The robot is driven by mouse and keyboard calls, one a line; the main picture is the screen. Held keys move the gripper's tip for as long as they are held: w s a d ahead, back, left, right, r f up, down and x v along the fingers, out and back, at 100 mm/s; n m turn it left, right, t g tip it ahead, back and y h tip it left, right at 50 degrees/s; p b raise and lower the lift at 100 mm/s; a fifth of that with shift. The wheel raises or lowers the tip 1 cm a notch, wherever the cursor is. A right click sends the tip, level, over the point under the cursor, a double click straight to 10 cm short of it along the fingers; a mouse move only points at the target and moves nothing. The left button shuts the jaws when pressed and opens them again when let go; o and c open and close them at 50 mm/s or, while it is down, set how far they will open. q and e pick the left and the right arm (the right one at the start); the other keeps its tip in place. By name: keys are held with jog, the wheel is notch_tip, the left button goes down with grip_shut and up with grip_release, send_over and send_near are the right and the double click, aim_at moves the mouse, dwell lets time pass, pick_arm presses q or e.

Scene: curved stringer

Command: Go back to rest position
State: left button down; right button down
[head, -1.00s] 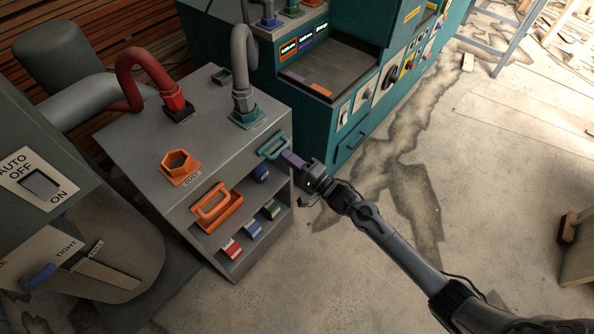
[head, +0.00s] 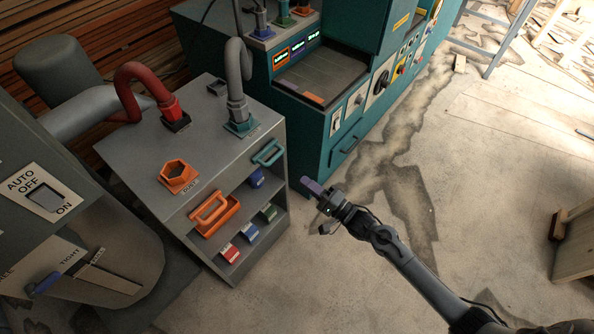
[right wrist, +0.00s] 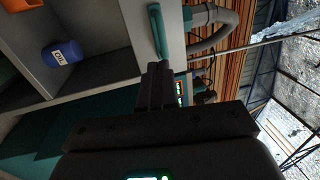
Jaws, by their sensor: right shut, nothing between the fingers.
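My right gripper (head: 312,188) is shut and empty in the head view. It hangs over the floor, just right of the grey cabinet (head: 215,140) and apart from it. In the right wrist view its dark fingers (right wrist: 155,85) are together, pointing toward the cabinet side with the teal handle (right wrist: 158,32). The teal handle also shows in the head view (head: 268,153) at the cabinet's upper right edge. My left gripper is not in view.
The cabinet holds an orange handle (head: 212,212), blue, green and red small containers, and red and grey hoses on top. A teal machine (head: 320,110) stands behind. A wooden box edge (head: 575,240) is at right. Open concrete floor lies between.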

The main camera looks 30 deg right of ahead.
jog(key=s+d+f+p, duration=0.1)
jog(key=s+f+p, duration=0.1)
jog(key=s, duration=0.4)
jog(key=s+a+r+n+g+h+p, duration=0.2)
jog(key=s+a+r+g+h, duration=0.3)
jog(key=a, duration=0.3)
jog(key=s+d+r+n+g+h, duration=0.1)
jog(key=s+d+n+g+h, duration=0.2)
jog(key=s+n+g, duration=0.95)
jog(key=s+r+t+p, duration=0.2)
jog(key=s+r+p, duration=0.1)
jog(key=r+p, duration=3.5)
jog(key=shift+n+t+p, duration=0.35)
jog(key=shift+n+p, duration=0.05)
jog(key=shift+n, duration=0.05)
jog(key=shift+s+r, duration=0.1)
